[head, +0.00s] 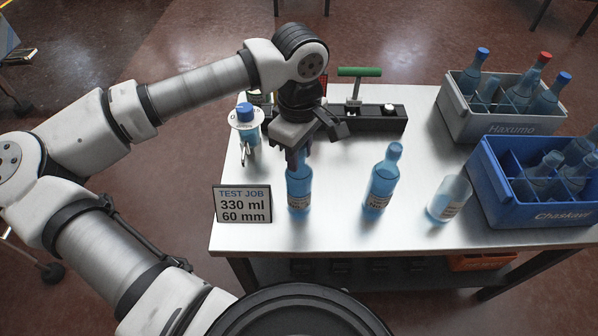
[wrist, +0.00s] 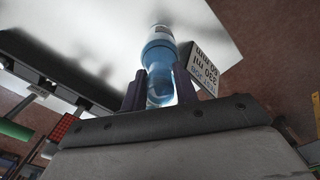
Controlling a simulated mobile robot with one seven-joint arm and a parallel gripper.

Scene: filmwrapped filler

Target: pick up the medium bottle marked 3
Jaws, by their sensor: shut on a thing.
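My gripper (head: 297,150) points down and is shut on the neck of a blue see-through bottle (head: 299,192), at the left of the table's front half. In the wrist view the same bottle (wrist: 159,55) stands between the two fingers (wrist: 158,92). It looks upright; I cannot tell whether its base touches the table. A second blue bottle (head: 381,187) stands to its right, apart from my gripper. Further right is a short, wide, open-topped clear container (head: 449,198) with a label. The label marks are too small to read, so I cannot tell which bottle bears a 3.
A sign (head: 243,204) reading "TEST JOB 330 ml 60 mm" stands just left of the held bottle. Behind are a blue-capped bottle with a white collar (head: 246,122) and a black fixture (head: 375,118) with a green handle. A grey crate (head: 503,126) and blue crate (head: 535,207) hold bottles at right.

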